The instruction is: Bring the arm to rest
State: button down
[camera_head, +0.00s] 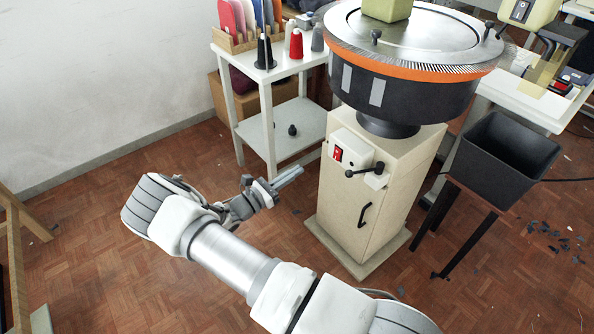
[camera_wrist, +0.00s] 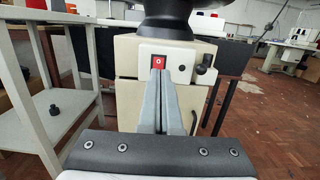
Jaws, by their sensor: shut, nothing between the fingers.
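My gripper (camera_head: 290,176) is at the end of my bent arm, left of the cream machine cabinet (camera_head: 351,212) in the head view. Its fingers are shut together with nothing between them and point toward the cabinet. In the wrist view, my gripper (camera_wrist: 165,80) lies in front of the cabinet (camera_wrist: 128,58), its tips just below the red switch (camera_wrist: 158,62). The red switch also shows in the head view (camera_head: 338,154). The fingers appear apart from the cabinet; the exact gap is hard to tell.
A white side table (camera_head: 283,118) with thread cones stands left of the cabinet. A round machine (camera_head: 405,95) with an orange band tops the cabinet. A black bin (camera_head: 508,147) on a stand is at right. A wooden frame (camera_head: 15,225) stands at far left. Floor between is open.

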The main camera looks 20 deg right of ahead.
dwell(0.3)
jog(key=s+d+r+m+g+y, duration=0.2)
jog(key=s+r+m+g+y, duration=0.65)
jog(key=s+r+m, duration=0.4)
jog(key=s+a+r+m+t+y, duration=0.4)
jog(key=s+r+m+y, duration=0.1)
jog(key=s+r, duration=0.35)
jog(key=s+a+r+m+t+y, duration=0.3)
jog(key=s+a+r+m+y, duration=0.15)
jog(key=s+r, duration=0.45)
notch_tip(320, 180, up, 20)
jog(key=p, duration=1.8)
jog(key=shift+w+d+p, duration=0.35)
jog(key=shift+w+p, duration=0.05)
jog(key=shift+w, duration=0.05)
